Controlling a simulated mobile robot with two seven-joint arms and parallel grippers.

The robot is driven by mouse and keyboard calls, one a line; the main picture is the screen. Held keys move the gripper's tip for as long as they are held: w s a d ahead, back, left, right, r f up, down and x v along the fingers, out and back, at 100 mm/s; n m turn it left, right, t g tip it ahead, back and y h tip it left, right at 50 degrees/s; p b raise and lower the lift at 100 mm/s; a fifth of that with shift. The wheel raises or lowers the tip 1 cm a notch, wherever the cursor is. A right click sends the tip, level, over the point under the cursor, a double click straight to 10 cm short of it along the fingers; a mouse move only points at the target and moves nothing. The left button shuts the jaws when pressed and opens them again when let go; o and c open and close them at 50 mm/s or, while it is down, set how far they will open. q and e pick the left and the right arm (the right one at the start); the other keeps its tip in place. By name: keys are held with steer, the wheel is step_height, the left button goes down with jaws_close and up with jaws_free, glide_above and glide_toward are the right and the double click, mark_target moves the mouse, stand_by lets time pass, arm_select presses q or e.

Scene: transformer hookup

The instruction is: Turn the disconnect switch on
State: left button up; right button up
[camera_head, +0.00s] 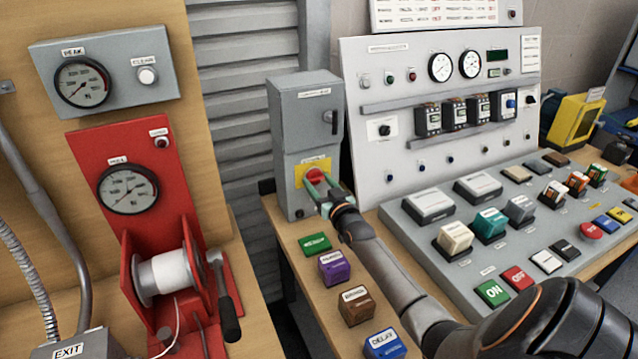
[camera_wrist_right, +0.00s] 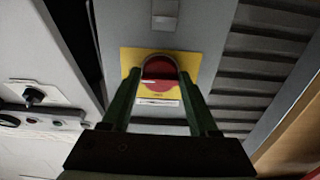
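The disconnect switch is a tall grey box (camera_head: 307,112) left of the big panel, with a red knob (camera_head: 315,174) on a yellow plate (camera_head: 325,162) low on its front. My right gripper (camera_head: 318,186) is at the knob, its green fingers reaching in from below. In the right wrist view the red knob (camera_wrist_right: 160,74) lies between the two fingertips (camera_wrist_right: 160,80), one on each side. The fingers stand apart by about the knob's width; whether they press on it cannot be told. The knob's lower part is hard to see. My left gripper is not in view.
Green, purple, brown and blue (camera_head: 384,344) buttons line the table edge below the box. The grey control panel (camera_head: 440,120) and sloped button console (camera_head: 420,235) stand at right. A red winch unit (camera_head: 125,160) stands at left. My right forearm spans the table between.

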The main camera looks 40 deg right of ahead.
steer(key=o, duration=0.4)
steer(key=v, duration=1.2)
steer(key=shift+s+p, duration=0.3)
steer(key=shift+p, duration=0.1)
